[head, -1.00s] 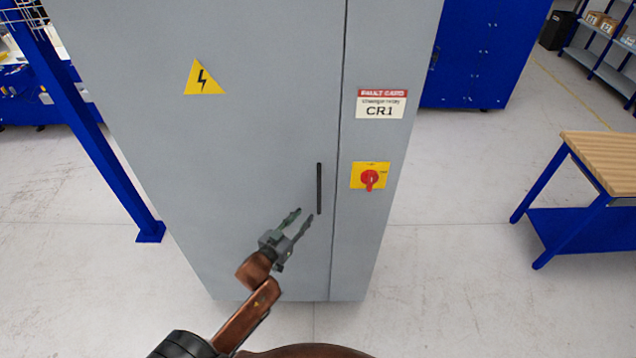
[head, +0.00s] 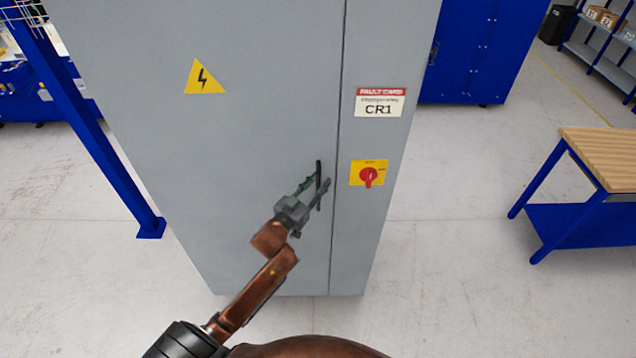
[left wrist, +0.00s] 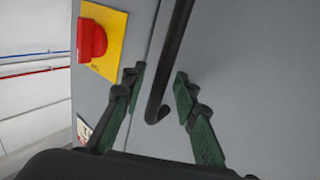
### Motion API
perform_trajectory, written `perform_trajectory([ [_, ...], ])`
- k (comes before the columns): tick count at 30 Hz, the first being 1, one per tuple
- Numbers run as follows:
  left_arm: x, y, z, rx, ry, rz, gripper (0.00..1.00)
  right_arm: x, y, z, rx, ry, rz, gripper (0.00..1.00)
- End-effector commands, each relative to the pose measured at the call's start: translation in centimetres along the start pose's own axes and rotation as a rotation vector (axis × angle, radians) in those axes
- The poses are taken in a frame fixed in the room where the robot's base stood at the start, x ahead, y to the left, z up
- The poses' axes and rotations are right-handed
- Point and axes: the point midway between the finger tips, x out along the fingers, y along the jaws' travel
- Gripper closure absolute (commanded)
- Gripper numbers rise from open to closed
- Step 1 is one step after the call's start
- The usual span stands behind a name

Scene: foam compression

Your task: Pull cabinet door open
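The grey cabinet door (head: 240,130) is closed, with a yellow warning triangle on it. Its black vertical bar handle (head: 319,168) sits near the door's right edge. My left gripper (head: 318,182) is open at the handle. In the left wrist view the handle (left wrist: 171,60) comes down between the two open green-padded fingers of the gripper (left wrist: 160,88), with a gap on both sides. The handle's hooked end lies between the fingers. My right gripper is not in view.
A red rotary switch on a yellow plate (head: 369,174) is right of the door seam, below a CR1 card (head: 380,103). A blue post (head: 90,130) stands left. A wood-topped bench (head: 600,155) stands right. Floor between cabinet and bench is clear.

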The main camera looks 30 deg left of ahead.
Motion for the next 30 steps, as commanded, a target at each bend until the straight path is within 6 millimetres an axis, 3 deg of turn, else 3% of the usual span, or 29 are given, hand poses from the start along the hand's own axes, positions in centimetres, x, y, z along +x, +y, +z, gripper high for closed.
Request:
perform_trajectory([
  [5,0.00,0.01,0.02,0.000,0.000,0.000,0.72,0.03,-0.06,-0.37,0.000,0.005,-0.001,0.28],
  [17,-0.04,-0.02,0.01,0.000,0.000,0.000,0.99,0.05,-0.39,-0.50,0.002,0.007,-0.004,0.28],
  [30,-0.05,-0.04,0.00,0.000,0.000,-0.001,1.00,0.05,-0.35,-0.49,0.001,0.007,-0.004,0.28],
])
